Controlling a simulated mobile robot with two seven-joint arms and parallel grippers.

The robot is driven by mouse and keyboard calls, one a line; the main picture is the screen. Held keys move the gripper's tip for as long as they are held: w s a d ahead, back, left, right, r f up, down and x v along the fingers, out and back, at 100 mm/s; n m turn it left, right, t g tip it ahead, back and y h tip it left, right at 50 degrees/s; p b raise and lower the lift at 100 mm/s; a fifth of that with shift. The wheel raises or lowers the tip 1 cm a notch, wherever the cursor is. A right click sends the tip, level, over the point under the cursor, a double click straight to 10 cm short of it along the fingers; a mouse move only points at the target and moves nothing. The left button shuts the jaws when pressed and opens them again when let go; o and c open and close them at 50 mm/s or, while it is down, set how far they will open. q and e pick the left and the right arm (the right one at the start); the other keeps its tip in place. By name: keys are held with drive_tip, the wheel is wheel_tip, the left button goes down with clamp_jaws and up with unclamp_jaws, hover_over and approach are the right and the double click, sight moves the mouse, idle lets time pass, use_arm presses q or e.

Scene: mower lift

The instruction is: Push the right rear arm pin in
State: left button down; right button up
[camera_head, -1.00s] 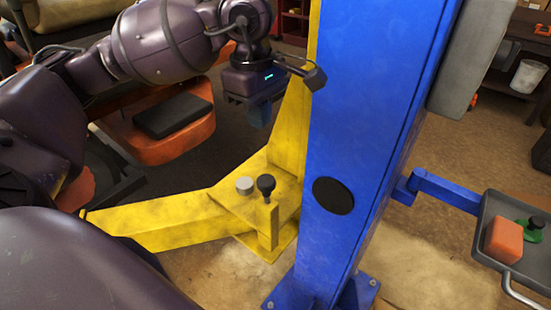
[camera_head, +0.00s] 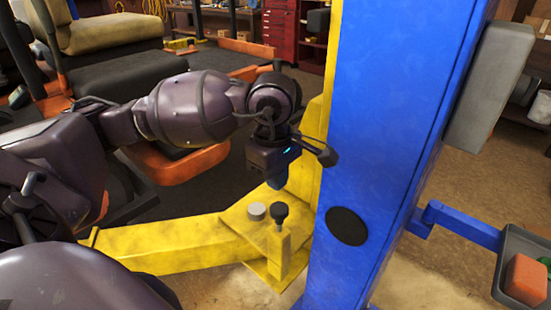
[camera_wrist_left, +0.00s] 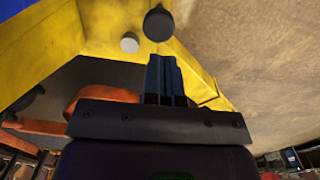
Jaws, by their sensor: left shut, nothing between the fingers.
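The arm pin (camera_head: 280,213) has a round black knob on a short stem and stands upright at the pivot of the yellow lift arm (camera_head: 170,243). It also shows in the left wrist view (camera_wrist_left: 158,23), just beyond the fingertips. My left gripper (camera_head: 278,186) is shut and empty. It points down above the pin, with a visible gap between fingertips and knob. Its closed blue-grey fingers show in the left wrist view (camera_wrist_left: 163,60). How far the pin stands out is hard to tell. My right gripper is not in view.
A grey round cap (camera_head: 257,211) sits beside the pin. The blue lift column (camera_head: 385,130) stands close to the right of my left gripper. A grey tray (camera_head: 503,265) with an orange block (camera_head: 526,279) is at the right. The orange mower (camera_head: 180,165) is behind my arm.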

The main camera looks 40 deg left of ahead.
sight(276, 208)
use_arm(q)
wheel_tip(276, 208, down, 4)
drive_tip(key=shift+d+f, duration=0.1)
drive_tip(key=shift+f, duration=0.6)
drive_tip(key=shift+w+f, duration=0.1)
drive_tip(key=shift+f, duration=0.1)
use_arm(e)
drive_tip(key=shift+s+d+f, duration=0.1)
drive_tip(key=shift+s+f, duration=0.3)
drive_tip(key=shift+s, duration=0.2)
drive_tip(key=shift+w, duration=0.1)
use_arm(q)
drive_tip(key=shift+f, duration=0.3)
wheel_tip(276, 208, down, 3)
drive_tip(key=b, duration=0.2)
drive_tip(key=shift+f+b, duration=0.1)
drive_tip(key=shift+b, duration=0.3)
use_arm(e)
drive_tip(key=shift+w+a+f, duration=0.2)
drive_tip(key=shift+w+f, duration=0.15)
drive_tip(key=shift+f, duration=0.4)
